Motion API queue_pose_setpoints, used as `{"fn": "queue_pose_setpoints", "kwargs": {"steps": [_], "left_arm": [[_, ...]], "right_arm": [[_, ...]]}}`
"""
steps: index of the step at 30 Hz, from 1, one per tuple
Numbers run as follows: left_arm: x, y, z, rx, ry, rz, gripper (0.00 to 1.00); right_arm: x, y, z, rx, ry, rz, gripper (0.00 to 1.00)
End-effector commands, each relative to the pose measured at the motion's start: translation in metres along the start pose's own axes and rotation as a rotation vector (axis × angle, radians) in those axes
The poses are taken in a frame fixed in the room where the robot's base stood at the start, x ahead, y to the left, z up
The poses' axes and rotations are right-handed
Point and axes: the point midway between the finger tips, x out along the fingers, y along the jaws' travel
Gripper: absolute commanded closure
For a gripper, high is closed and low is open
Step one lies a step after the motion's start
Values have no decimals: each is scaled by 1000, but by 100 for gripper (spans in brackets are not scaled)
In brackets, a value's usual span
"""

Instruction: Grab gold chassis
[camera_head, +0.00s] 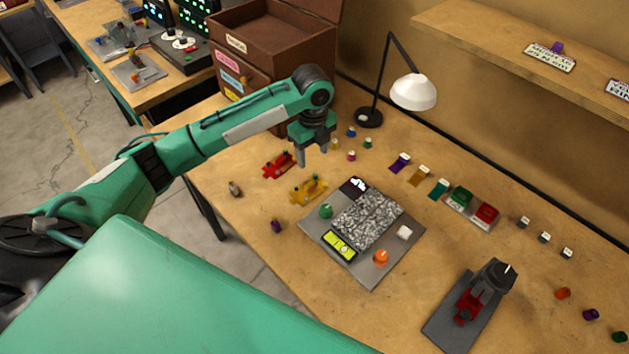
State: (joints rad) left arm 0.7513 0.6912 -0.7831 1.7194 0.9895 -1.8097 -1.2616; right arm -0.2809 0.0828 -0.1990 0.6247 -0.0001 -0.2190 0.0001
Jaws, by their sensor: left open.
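The gold chassis (309,190) lies on the wooden table (240,180), left of the grey board. A red chassis (279,165) lies just behind and to the left of it. My left gripper (312,158) hangs above the table with its fingers pointing down, open and empty. In the picture it is just above the gold chassis and right of the red one, apart from both. My right gripper is not in view.
A grey board (372,278) with a gravel patch lies right of the gold chassis. A white lamp (413,91) and a brown chest (262,45) stand at the back. Several small coloured pieces lie around. A red device on a dark base (452,330) stands front right.

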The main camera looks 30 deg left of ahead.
Motion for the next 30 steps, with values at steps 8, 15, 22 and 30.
{"fn": "queue_pose_setpoints", "kwargs": {"steps": [8, 15, 22, 30], "left_arm": [[54, 1, -1, -1, 2, 3, 44], [72, 2, 0, -2, 0, 2, 44], [104, 7, 2, -1, 1, 3, 44], [122, 7, 3, -1, -1, 1, 44]], "right_arm": [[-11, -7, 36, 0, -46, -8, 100], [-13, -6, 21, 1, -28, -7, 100], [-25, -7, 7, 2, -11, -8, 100], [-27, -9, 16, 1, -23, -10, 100]]}}
